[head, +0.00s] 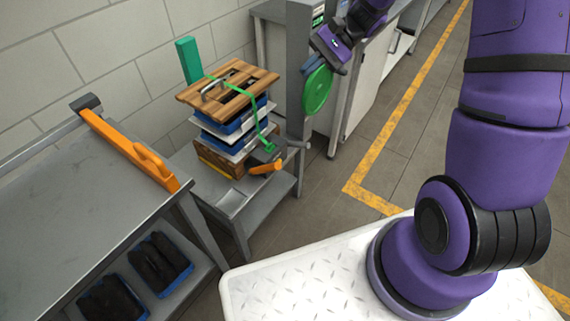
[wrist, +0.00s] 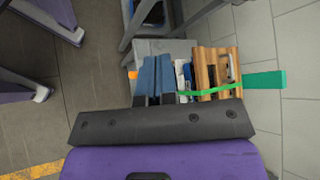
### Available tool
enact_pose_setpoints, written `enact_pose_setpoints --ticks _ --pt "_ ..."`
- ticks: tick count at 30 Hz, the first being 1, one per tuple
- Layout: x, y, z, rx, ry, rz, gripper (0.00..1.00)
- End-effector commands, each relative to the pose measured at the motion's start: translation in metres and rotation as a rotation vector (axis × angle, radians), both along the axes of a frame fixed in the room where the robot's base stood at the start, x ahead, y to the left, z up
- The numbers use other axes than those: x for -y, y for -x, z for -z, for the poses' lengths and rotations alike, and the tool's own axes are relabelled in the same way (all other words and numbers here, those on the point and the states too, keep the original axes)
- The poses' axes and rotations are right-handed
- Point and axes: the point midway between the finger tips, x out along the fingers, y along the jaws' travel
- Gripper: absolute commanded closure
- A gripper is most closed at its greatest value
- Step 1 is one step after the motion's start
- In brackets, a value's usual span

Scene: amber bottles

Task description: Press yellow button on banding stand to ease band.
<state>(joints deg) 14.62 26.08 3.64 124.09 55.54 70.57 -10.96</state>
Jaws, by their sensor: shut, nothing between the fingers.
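My gripper (head: 312,66) is raised beside the grey upright of the banding stand (head: 295,75), above and to the right of the stack. Its blue fingers are shut and empty, and show side by side in the wrist view (wrist: 155,68). A green band (head: 262,118) runs over a wooden-topped stack (head: 228,86) of blue and white layers. The band meets a dark tool (head: 266,152) with an orange handle (head: 265,167) at the stack's right side. A green reel (head: 317,90) hangs just below my gripper. I cannot make out a yellow button in either view.
A grey bench (head: 80,185) with an orange-handled tool (head: 128,150) stands at the left; dark items in blue trays (head: 160,262) lie on its lower shelf. A green post (head: 188,60) rises behind the stack. Floor beside the yellow line (head: 400,110) is clear.

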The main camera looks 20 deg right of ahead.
Motion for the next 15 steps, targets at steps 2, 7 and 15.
enact_pose_setpoints --ticks 2,7,15 --pt "0.003 -0.013 0.025 -0.049 -0.062 0.051 1.0" --pt "0.009 -0.039 0.073 -0.133 -0.189 0.168 1.0" --pt "0.024 -0.068 0.159 -0.249 -0.379 0.379 1.0"
